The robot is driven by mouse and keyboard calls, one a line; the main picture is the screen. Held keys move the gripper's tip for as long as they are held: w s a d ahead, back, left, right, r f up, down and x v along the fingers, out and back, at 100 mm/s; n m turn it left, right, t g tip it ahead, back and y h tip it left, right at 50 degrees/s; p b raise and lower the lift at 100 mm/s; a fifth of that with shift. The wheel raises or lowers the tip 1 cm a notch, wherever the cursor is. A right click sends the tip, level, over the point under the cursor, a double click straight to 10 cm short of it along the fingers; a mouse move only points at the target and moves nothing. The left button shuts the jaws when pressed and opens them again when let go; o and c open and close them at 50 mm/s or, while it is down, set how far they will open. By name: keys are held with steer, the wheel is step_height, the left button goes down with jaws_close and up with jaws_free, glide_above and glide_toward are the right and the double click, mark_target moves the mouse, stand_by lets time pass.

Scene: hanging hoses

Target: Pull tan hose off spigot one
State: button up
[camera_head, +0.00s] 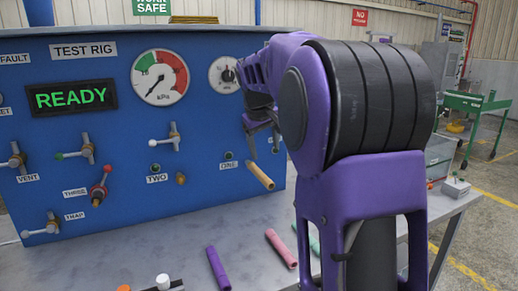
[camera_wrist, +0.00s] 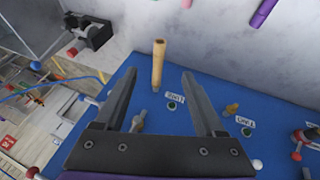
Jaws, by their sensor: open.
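The tan hose (camera_head: 260,176) juts out and down from the blue panel beside the ONE label (camera_head: 229,166), at spigot one. Its lower end hangs free above the table. In the wrist view the tan hose (camera_wrist: 158,62) lies between the two fingers, with its free end at the top. My gripper (camera_wrist: 159,76) is open, with gaps on both sides of the hose; the fingers do not appear to touch it. In the head view my gripper (camera_head: 262,122) is just above the hose, partly hidden by my arm. The spigot's nozzle is hidden by the hose.
Spigot two's bare brass nozzle (camera_head: 180,179) and a lever valve (camera_head: 165,137) are to the left. Loose purple (camera_head: 217,268), pink (camera_head: 281,248) and green (camera_head: 313,240) hoses lie on the grey table. A small box with a knob (camera_head: 456,187) stands at the right.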

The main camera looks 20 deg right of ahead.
mark_target(270, 183)
steer(key=b+x, duration=0.2)
steer(key=x, duration=1.5)
steer(key=shift+f, duration=0.25)
jaws_close()
